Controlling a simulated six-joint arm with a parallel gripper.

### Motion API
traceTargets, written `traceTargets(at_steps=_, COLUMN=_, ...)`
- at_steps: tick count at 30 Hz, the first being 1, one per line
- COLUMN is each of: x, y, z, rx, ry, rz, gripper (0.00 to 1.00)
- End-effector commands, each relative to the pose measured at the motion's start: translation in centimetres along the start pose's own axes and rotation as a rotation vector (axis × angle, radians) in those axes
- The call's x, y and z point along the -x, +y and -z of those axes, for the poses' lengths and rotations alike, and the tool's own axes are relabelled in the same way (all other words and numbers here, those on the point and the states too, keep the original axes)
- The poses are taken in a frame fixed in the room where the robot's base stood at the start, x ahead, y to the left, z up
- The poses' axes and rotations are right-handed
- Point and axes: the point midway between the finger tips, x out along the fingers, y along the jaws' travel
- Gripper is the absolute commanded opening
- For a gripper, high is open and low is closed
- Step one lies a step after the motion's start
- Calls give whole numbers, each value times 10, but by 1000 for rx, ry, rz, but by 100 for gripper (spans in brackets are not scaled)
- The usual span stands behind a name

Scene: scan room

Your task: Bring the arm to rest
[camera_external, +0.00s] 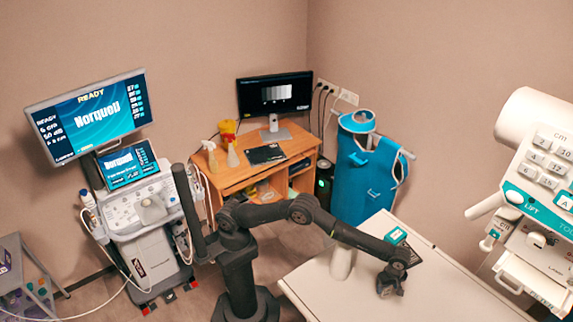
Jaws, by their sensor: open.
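My gripper (391,289) is at the end of my dark grey arm, low over the white table (450,290) at the right. It points down and looks empty. The gap between its fingers is too small to make out clearly. My arm stretches from its base at the lower middle across to the right, with the elbow raised.
An ultrasound machine (140,210) stands at the left, near a grey cart (28,280). A wooden desk (262,175) with a monitor (275,95) is at the back. A blue apron (365,175) hangs behind the table. White X-ray equipment (540,190) is at the right. The table's front right is clear.

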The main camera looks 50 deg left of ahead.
Motion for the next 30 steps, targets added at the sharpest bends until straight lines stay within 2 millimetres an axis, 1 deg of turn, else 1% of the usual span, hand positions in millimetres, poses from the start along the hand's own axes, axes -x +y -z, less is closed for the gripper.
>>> traceTargets(at_steps=2, x=16, y=0, z=0, rx=0, ry=0, rz=0, gripper=63)
traceTargets(at_steps=6, x=31, y=-24, z=-8, rx=-2, ry=2, rz=2, gripper=63)
traceTargets(at_steps=22, x=85, y=-110, z=-40, rx=-3, ry=2, rz=2, gripper=63)
traceTargets(at_steps=29, x=131, y=-109, z=-40, rx=1, ry=0, rz=1, gripper=63)
traceTargets(at_steps=30, x=135, y=-104, z=-32, rx=13, ry=2, rz=3, gripper=63)
